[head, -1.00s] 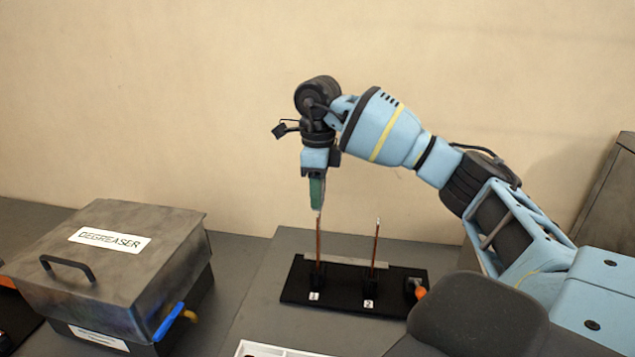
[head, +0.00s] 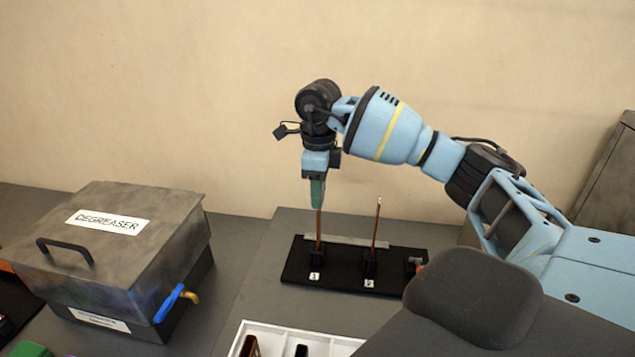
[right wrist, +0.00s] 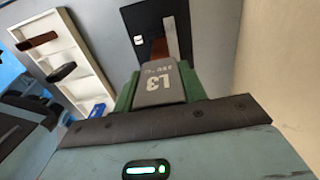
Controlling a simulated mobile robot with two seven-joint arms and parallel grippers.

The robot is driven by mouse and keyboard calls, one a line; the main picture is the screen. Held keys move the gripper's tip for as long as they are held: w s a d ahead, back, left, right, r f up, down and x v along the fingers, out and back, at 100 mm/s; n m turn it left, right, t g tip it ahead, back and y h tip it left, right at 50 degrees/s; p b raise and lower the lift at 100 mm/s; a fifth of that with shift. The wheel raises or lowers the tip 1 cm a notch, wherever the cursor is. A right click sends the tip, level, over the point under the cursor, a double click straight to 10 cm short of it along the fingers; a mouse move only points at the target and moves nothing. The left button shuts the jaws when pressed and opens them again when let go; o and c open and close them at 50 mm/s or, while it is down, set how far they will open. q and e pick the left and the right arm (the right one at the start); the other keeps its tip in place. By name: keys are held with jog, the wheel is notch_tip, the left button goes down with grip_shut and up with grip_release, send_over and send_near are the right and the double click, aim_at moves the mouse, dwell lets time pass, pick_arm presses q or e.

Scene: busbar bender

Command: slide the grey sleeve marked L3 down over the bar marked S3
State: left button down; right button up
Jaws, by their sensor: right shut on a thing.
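My right gripper (head: 317,193) points straight down above the left of two upright copper bars on a black base (head: 340,278). It is shut on the grey sleeve marked L3 (right wrist: 160,85), which sits between its green fingers in the right wrist view. In the head view the fingers hide the sleeve. The left bar (head: 318,230) rises to the fingertips, and its top is hidden there. The right wrist view shows this bar (right wrist: 160,49) just beyond the sleeve. Whether its top is inside the sleeve I cannot tell. The white labels on the base are too small to read surely. My left gripper is out of view.
The second bar (head: 377,225) stands bare to the right. A white tray (head: 318,340) with dark pieces lies in front. A metal box labelled DEGREASER (head: 110,255) with a blue-handled tap (head: 170,303) stands at the left, with clear table between it and the base.

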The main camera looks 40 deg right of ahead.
jog(key=shift+f, duration=0.95)
jog(key=o, duration=1.5)
